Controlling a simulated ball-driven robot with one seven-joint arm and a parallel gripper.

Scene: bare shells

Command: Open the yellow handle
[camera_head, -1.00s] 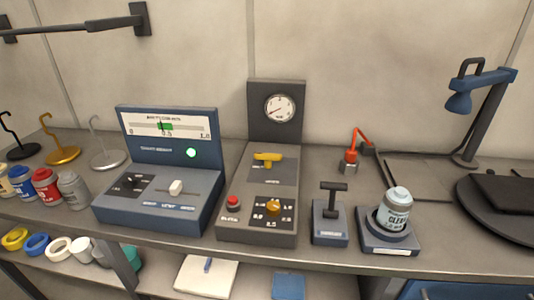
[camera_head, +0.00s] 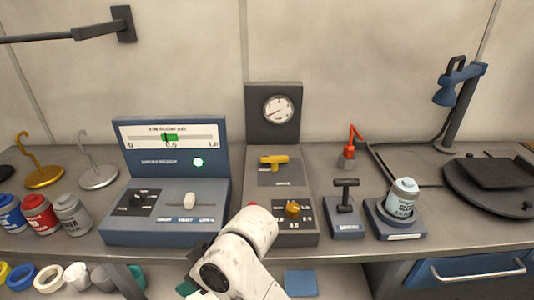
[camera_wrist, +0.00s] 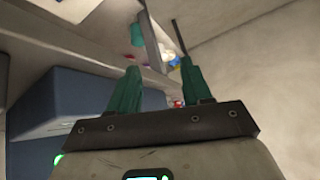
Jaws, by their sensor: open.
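The yellow handle (camera_head: 273,161) is a T-shaped lever on a dark plate on the upper face of the grey control box, below a round gauge (camera_head: 278,109), in the head view. The handle is not seen in the wrist view.
A blue meter console (camera_head: 165,215) stands left of the grey box. An orange knob (camera_head: 292,208) sits below the handle. A black T-lever (camera_head: 345,195) and a can (camera_head: 402,198) on a stand are to the right. Jars and hooks stand on the left.

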